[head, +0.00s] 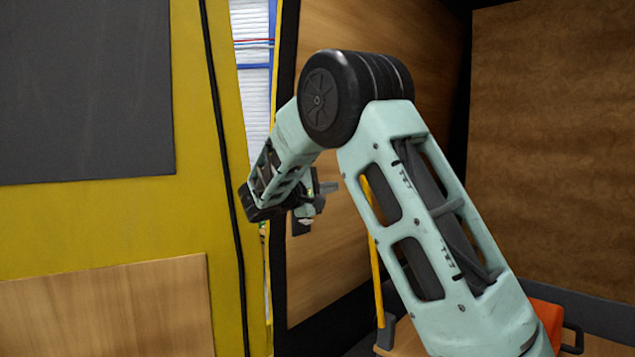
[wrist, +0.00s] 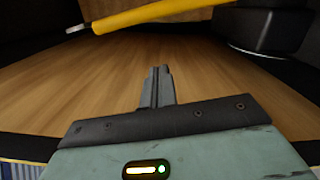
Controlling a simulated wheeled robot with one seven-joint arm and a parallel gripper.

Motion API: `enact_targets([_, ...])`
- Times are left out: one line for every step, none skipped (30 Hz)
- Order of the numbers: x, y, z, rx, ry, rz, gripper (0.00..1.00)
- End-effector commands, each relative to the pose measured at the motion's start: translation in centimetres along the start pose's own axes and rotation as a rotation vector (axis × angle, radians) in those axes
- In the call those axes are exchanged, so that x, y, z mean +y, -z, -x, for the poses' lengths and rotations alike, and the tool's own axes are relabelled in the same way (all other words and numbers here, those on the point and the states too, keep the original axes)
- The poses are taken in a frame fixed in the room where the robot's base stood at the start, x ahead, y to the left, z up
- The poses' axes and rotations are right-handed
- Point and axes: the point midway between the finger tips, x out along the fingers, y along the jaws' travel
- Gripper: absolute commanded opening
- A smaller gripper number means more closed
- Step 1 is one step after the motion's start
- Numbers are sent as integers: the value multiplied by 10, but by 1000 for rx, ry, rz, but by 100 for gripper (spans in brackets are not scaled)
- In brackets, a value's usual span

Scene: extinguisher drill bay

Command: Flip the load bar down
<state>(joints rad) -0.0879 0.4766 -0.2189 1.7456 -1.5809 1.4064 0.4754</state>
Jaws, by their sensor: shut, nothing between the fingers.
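The load bar appears to be the yellow bar (head: 375,275), which stands near upright by the wood panel in the head view, partly hidden behind my arm. In the wrist view the yellow bar (wrist: 160,14) crosses the top, tilted slightly, beyond the fingertips. My gripper (wrist: 158,72) is shut and empty, with its fingers together over bare wood. In the head view my gripper (head: 333,187) is small, left of the bar and in front of the wood panel. It does not appear to touch the bar.
A wood panel (head: 340,260) with a dark frame lies behind my gripper. A yellow wall (head: 110,220) with a dark panel (head: 80,90) fills the left. A dark block (wrist: 268,28) sits at the upper right of the wrist view. An orange object (head: 545,318) shows at lower right.

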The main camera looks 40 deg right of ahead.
Motion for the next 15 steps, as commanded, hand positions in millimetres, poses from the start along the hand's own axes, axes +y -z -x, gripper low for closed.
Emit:
enact_targets([5,-2,-12,-5,1,3,0])
enact_targets([5,-2,-18,-5,1,3,0])
enact_targets([4,-2,-26,-4,1,3,0])
enact_targets([4,-2,-32,-5,1,2,0])
enact_targets([5,-6,-33,-3,2,2,0])
enact_targets([5,-13,-33,-1,1,3,0])
enact_targets([5,-18,-34,-1,1,1,0])
enact_targets([5,-21,-34,-1,1,2,0])
enact_targets([4,-26,-36,-1,2,1,0])
enact_targets([4,-29,-36,-1,2,2,0])
enact_targets([3,-31,-37,-1,1,2,0])
enact_targets([3,-34,-38,-1,1,1,0])
enact_targets([2,-36,-38,0,1,1,0])
enact_targets([2,-37,-38,0,0,0,0])
enact_targets([1,-38,-38,0,0,0,0])
